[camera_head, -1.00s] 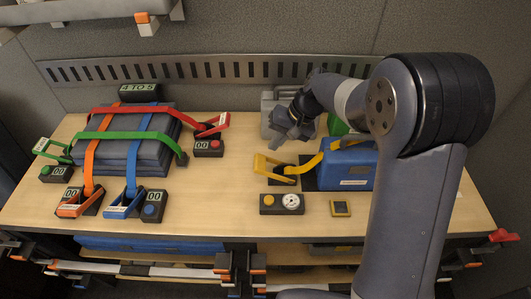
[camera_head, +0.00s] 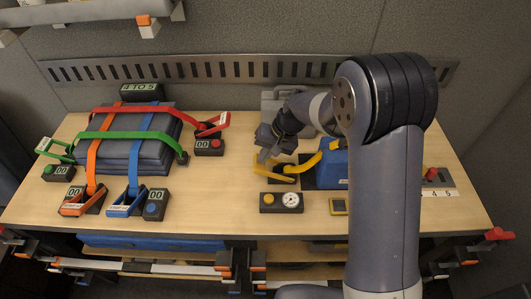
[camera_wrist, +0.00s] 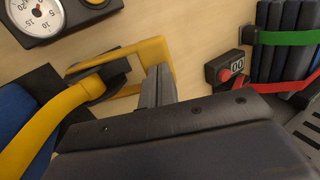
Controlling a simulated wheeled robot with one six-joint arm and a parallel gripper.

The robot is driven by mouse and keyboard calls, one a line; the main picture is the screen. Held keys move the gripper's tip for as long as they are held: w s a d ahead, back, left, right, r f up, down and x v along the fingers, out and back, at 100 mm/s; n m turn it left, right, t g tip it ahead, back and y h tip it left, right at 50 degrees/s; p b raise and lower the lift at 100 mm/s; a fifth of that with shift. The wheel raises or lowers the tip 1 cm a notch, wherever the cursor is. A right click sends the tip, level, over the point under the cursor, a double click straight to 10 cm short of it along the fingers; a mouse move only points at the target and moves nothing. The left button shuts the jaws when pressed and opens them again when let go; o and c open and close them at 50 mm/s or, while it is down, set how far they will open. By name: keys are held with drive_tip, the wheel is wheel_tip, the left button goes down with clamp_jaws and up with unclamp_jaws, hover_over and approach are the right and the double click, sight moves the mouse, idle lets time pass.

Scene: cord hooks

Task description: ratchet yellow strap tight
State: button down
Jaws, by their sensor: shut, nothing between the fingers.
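The yellow strap (camera_head: 312,162) runs from the blue case (camera_head: 334,160) on the right side of the bench to a ratchet with a yellow handle frame (camera_head: 265,164). In the wrist view the strap (camera_wrist: 58,120) enters the dark ratchet body, and the yellow handle (camera_wrist: 140,50) stands out as an open frame. My gripper (camera_head: 264,155) is at the handle. In the wrist view my gripper (camera_wrist: 160,72) is shut, its fingertips beside or over the inside of the handle's end. I cannot tell whether they touch it.
A box with a yellow button and a round gauge (camera_head: 281,202) sits in front of the ratchet. Left stands a dark stack (camera_head: 135,155) with red, green, orange and blue straps. A grey case (camera_head: 282,98) is behind my arm. The bench middle is clear.

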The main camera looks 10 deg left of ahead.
sight(255, 162)
drive_tip(key=shift+s+a+f+t+h+p, duration=0.15)
drive_tip(key=shift+a+f+h+p, duration=0.25)
drive_tip(key=shift+a+f+h, duration=0.15)
drive_tip(key=shift+s+a+f+t+h+p, duration=0.15)
drive_tip(key=shift+a+f+h+p, duration=0.25)
drive_tip(key=shift+h, duration=0.25)
drive_tip(key=shift+a+f+h, duration=0.15)
drive_tip(key=shift+f+h, duration=0.15)
drive_tip(key=shift+f, duration=0.05)
drive_tip(key=shift+a+f+b, duration=0.25)
drive_tip(key=shift+f+b, duration=0.45)
drive_tip(key=shift+b, duration=0.1)
drive_tip(key=shift+s, duration=0.1)
drive_tip(key=shift+r+p, duration=0.3)
drive_tip(key=shift+r, duration=0.1)
wheel_tip(255, 162, up, 14)
drive_tip(key=shift+d+f, duration=0.2)
drive_tip(key=shift+d, duration=0.25)
